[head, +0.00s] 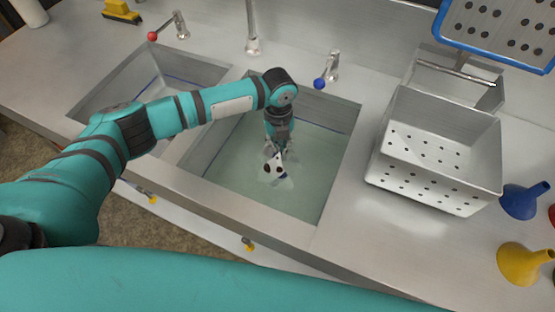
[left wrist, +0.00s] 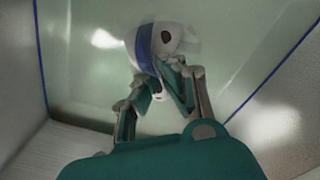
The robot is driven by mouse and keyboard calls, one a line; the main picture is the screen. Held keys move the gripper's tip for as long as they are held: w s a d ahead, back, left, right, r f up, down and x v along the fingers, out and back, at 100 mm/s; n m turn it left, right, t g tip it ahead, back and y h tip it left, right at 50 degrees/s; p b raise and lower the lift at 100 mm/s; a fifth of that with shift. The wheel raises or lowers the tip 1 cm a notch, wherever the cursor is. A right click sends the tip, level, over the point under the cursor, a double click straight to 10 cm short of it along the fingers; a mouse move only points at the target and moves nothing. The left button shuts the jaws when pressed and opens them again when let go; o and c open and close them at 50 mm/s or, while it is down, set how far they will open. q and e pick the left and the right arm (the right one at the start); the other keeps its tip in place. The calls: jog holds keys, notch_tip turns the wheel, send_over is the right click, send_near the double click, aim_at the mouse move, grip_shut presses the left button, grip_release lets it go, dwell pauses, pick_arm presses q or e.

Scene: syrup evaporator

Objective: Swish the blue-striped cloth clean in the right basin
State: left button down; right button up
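The blue-striped cloth (head: 273,164) is a small white piece with dark spots, low in the right basin (head: 342,178). In the left wrist view the cloth (left wrist: 172,38) shows a blue stripe and a dark spot. My left gripper (head: 275,150) reaches down into this basin from above. Its fingers (left wrist: 160,85) are shut on the cloth's near part, and the cloth hangs beyond them. The basin holds pale greenish water, and the cloth seems to be at or in it. My right gripper is not in view.
The left basin (head: 140,82) lies beyond my left arm. Taps with a red knob (head: 153,36) and a blue knob (head: 320,84) stand behind the basins. A perforated metal bin (head: 440,150) stands right, near blue (head: 522,201) and yellow (head: 522,262) funnels.

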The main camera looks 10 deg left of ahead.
pick_arm(q)
jog(key=w+a+f, duration=0.1)
jog(key=a, duration=0.6)
jog(key=s+d+p, duration=0.2)
jog(key=d+p, duration=0.3)
jog(key=d, duration=0.9)
jog(key=shift+s+f, duration=0.2)
dwell(2.7)
